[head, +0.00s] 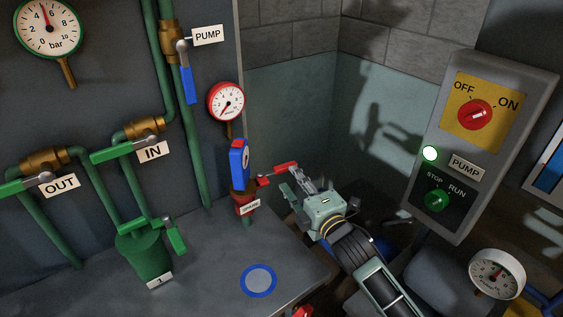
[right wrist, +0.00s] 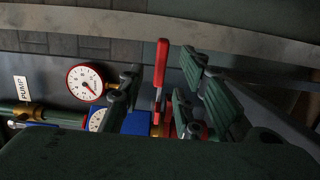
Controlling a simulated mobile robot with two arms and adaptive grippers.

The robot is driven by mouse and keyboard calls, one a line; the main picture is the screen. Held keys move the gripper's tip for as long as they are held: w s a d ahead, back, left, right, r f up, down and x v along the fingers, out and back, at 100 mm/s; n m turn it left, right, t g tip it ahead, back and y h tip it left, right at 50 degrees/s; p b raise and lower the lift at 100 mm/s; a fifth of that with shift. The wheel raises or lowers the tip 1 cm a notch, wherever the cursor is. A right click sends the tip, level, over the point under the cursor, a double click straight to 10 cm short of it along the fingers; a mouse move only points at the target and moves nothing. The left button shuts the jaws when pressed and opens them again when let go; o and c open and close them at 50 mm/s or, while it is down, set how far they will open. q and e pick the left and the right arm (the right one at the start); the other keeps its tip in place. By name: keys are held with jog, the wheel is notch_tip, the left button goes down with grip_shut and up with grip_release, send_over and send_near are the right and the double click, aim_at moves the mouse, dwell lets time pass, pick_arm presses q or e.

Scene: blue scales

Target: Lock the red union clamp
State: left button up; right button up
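The red union clamp (head: 245,198) stands at the back of the grey bench, below a blue device. Its red lever (head: 284,168) sticks out to the right, toward my right gripper. My right gripper (head: 293,182) is beside the lever's outer end, with its fingers apart. In the right wrist view the red lever (right wrist: 162,65) stands up between the left finger and the right finger, with a gap visible on the right. Contact with the lever cannot be told. The clamp body is mostly hidden behind the fingers there. My left gripper is not in view.
A blue device (head: 239,165) and a red-rimmed gauge (head: 226,102) are close behind the clamp. A green canister (head: 145,256) with green levers stands to the left. A blue-ringed disc (head: 259,280) lies on the bench. A pump panel (head: 480,130) is at the right.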

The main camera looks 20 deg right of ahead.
aim_at(287, 170)
jog(key=w, duration=0.4)
jog(key=shift+w+a, duration=0.15)
jog(key=shift+a, duration=0.25)
jog(key=shift+w+a+p, duration=0.15)
jog(key=shift+w+p, duration=0.15)
jog(key=shift+w, duration=0.55)
jog(key=shift+w+f, duration=0.1)
jog(key=shift+w, duration=0.05)
grip_shut()
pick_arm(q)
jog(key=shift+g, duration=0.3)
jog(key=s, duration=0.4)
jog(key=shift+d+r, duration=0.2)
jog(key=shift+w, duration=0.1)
